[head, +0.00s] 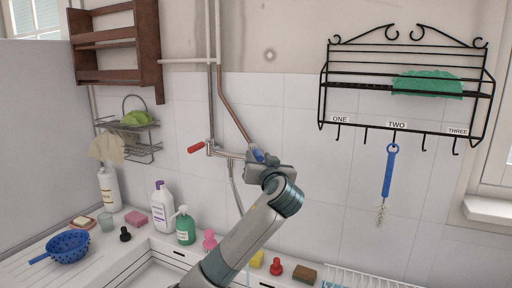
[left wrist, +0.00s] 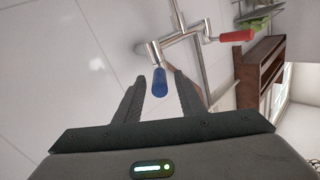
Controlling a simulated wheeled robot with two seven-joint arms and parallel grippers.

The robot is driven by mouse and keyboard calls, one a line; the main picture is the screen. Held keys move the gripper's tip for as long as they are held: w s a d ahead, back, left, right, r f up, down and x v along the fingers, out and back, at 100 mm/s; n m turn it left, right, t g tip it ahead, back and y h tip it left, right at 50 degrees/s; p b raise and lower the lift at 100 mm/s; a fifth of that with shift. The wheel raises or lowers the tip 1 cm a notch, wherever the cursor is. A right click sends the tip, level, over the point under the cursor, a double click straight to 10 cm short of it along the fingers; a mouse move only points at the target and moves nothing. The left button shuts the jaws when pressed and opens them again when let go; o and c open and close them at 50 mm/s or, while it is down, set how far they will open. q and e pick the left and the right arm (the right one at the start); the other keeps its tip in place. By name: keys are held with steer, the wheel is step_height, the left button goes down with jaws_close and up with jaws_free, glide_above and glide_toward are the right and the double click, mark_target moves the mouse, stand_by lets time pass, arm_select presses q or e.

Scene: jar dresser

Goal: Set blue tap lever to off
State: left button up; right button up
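The blue tap lever (head: 258,155) is on the wall pipework in the head view, just above my left gripper (head: 268,167). In the left wrist view, the blue lever (left wrist: 160,82) lies between the two dark fingers of my left gripper (left wrist: 162,88). The fingers stand apart, with a gap on both sides of the lever. The red tap lever (head: 195,147) sticks out to the left on the same pipe; it also shows in the left wrist view (left wrist: 237,36). My right gripper is in neither view.
A black wire rack (head: 405,90) with a green cloth and a hanging blue brush (head: 388,175) is on the wall at right. Bottles, including a green one (head: 185,228), line the counter below. A blue colander (head: 68,246) is at lower left. The tiled wall is close behind the lever.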

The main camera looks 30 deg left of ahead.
mark_target(256, 153)
arm_select(q)
steer(key=shift+p+x, duration=0.85)
steer(key=shift+x, duration=1.7)
jaws_close()
